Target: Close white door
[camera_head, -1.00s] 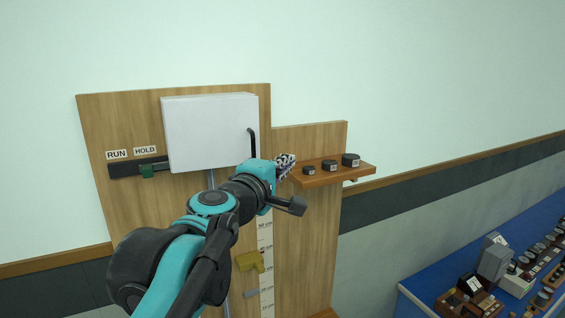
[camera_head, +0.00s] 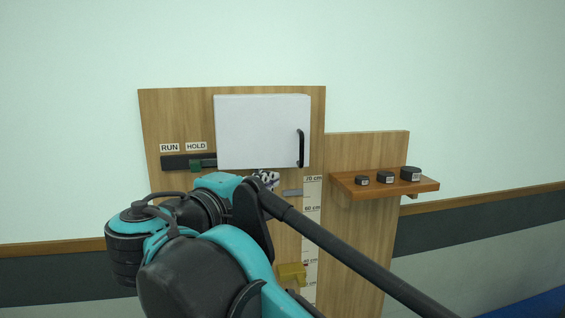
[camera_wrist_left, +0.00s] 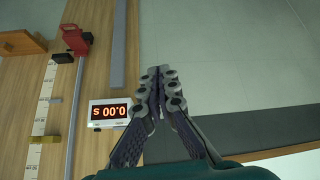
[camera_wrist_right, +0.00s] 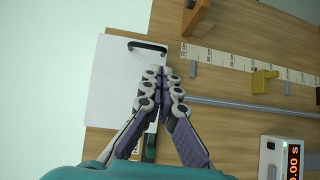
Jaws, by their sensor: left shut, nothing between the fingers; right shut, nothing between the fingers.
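The white door (camera_head: 258,130) is a flat panel on a wooden board, with a black handle (camera_head: 301,148) near its right edge. It looks about parallel to the board; I cannot tell whether a gap is left. In the right wrist view the door (camera_wrist_right: 108,95) and its handle (camera_wrist_right: 147,46) lie beyond my fingers. My right gripper (camera_head: 266,178) is shut and empty just below the door's lower edge in the head view; contact cannot be told. Its fingertips also show in the right wrist view (camera_wrist_right: 161,72). My left gripper (camera_wrist_left: 160,72) is shut and empty, away from the door.
A dark slide with a green knob (camera_head: 196,166) sits left below the door. A shelf (camera_head: 385,185) with three dark weights projects at right. A yellow pointer (camera_head: 291,274) and scale (camera_head: 310,240) are below. A red-digit timer (camera_wrist_left: 109,113) shows in the left wrist view.

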